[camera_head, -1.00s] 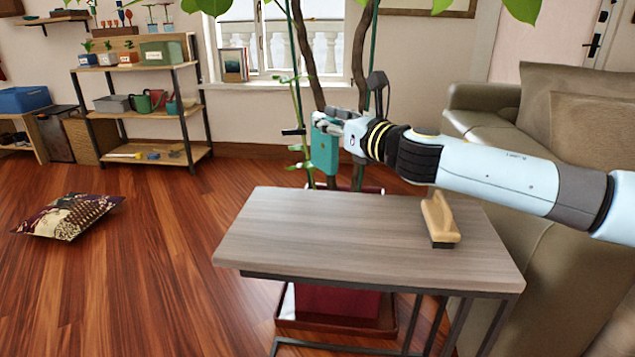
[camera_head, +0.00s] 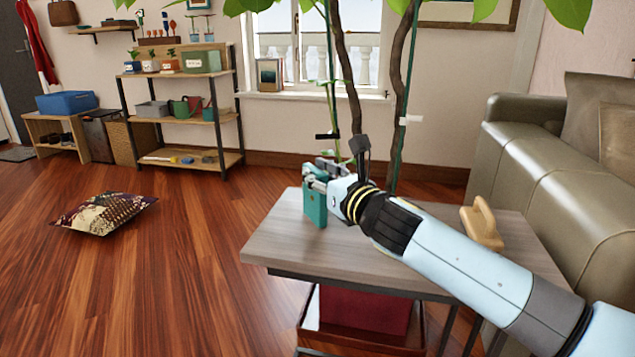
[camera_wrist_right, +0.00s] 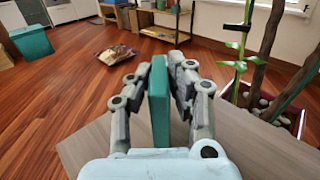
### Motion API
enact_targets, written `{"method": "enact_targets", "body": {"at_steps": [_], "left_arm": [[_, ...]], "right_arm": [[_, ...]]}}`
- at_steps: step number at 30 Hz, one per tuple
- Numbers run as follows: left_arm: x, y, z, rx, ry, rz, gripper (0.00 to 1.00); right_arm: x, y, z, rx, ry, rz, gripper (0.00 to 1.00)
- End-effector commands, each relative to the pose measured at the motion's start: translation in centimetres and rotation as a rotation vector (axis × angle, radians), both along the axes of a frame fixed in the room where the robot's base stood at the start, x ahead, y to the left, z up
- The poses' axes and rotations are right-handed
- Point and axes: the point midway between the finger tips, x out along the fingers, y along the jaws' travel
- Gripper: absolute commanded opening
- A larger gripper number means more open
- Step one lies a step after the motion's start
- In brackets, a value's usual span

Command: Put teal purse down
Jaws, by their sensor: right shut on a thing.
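The teal purse (camera_head: 315,207) is a flat teal block held upright at the left part of the small wood-topped table (camera_head: 400,252). My right gripper (camera_head: 322,180) is shut on its top. In the right wrist view the purse (camera_wrist_right: 159,105) stands between the two fingers of the right gripper (camera_wrist_right: 158,75), over the table top (camera_wrist_right: 90,150). I cannot tell whether its bottom touches the table. My left gripper is not in view.
A tan wooden-handled brush (camera_head: 482,222) stands on the table's right part. A plant with thin trunks (camera_head: 398,100) rises behind the table. A sofa (camera_head: 545,160) is at the right. A patterned cushion (camera_head: 103,214) lies on the open floor at left.

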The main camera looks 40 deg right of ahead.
Motion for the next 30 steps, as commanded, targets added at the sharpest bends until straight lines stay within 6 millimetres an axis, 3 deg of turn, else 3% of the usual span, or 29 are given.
{"method": "enact_targets", "body": {"at_steps": [9,10,15,26,30], "left_arm": [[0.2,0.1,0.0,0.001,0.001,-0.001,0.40],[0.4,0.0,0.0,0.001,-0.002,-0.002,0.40],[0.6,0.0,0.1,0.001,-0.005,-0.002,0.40],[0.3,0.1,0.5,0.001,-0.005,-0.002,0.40],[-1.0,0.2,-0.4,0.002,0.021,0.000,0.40]], "right_arm": [[0.0,0.0,-0.2,0.001,-0.001,0.000,0.00],[0.0,0.0,-0.2,0.001,-0.001,0.000,0.19],[0.0,0.0,-0.1,0.001,-0.001,0.000,0.41],[0.0,0.0,0.5,0.000,-0.003,0.000,0.41],[-2.5,0.2,-0.1,-0.003,0.003,0.001,0.41]]}}
